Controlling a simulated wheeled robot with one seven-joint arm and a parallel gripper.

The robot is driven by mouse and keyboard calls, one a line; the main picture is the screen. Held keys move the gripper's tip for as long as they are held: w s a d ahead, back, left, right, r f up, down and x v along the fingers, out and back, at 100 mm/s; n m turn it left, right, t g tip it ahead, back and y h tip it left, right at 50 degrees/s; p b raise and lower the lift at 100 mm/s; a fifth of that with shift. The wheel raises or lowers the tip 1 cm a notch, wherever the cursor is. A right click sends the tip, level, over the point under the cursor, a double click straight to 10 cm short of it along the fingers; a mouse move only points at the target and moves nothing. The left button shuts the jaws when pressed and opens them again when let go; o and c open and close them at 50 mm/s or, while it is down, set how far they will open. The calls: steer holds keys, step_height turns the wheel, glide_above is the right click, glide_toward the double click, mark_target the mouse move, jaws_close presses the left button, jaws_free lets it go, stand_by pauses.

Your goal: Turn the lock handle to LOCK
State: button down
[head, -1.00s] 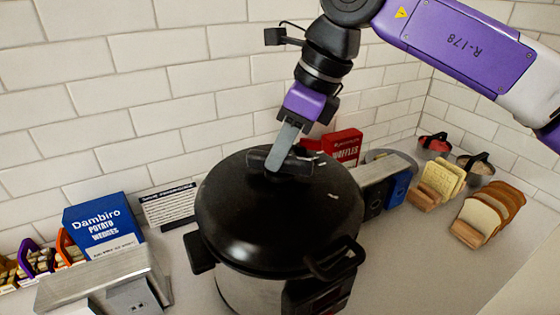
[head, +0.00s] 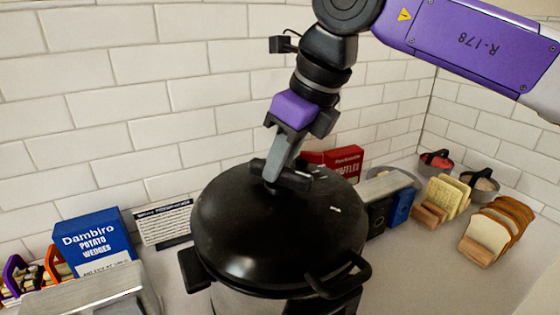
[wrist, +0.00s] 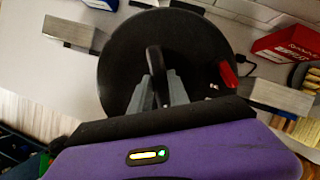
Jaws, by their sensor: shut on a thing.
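A large black-lidded pressure cooker (head: 275,235) stands on the counter. The black lock handle (head: 292,178) sits on top of its lid. In the wrist view the handle (wrist: 155,65) is a dark bar between the two grey fingers. My gripper (head: 275,178) reaches down from above and is shut on the handle; it also shows in the wrist view (wrist: 158,88). White marks lie on the lid near the handle, too small to read.
A blue potato wedges box (head: 92,245) and a sign (head: 165,222) stand left of the cooker. A red waffles box (head: 343,160) stands behind it. A toaster (head: 388,195), bread slices (head: 490,230) and two bowls (head: 437,160) are to the right.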

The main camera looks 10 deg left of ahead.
mark_target(296, 172)
steer(key=c, duration=1.2)
jaws_free()
steer(key=shift+c, duration=0.2)
steer(key=b+v, duration=0.1)
steer(key=v, duration=0.7)
steer(key=shift+f, duration=0.1)
